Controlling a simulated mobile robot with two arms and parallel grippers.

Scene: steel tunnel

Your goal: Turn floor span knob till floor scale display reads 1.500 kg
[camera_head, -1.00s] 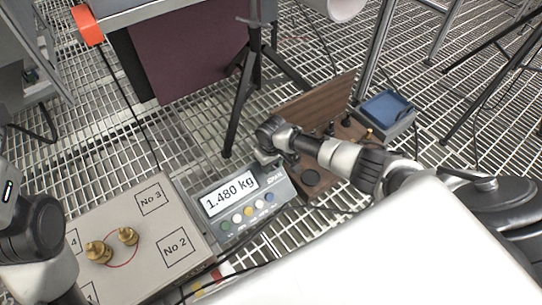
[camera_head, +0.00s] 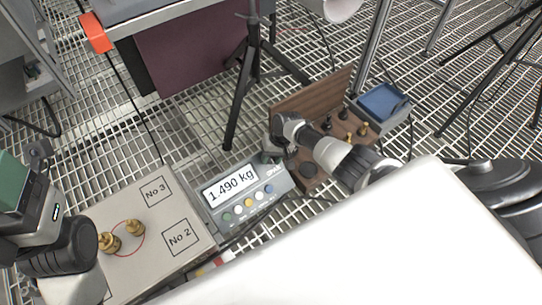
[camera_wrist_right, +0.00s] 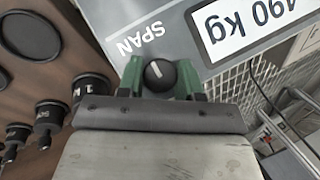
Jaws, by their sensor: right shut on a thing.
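The floor scale display (camera_head: 236,193) sits on the grating and reads 1.490 kg in the head view. The wrist view shows part of the same screen (camera_wrist_right: 254,22) upside down, reading 490 kg. The black span knob (camera_wrist_right: 159,75), with a white pointer line, sits beside the word SPAN on the grey housing. My right gripper (camera_wrist_right: 160,80) is shut on the knob, with one green finger on each side. In the head view my right gripper (camera_head: 272,152) is at the display's upper right corner, where it hides the knob. My left arm is at the left edge; its fingertips are not clearly seen.
The scale platform (camera_head: 150,205) lies left of the display, bearing brass weights (camera_head: 108,243). A wooden weight rack (camera_head: 310,175) with black weights stands right of the display. A blue-topped box (camera_head: 384,103) is beyond it. A black tripod (camera_head: 240,90) stands behind.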

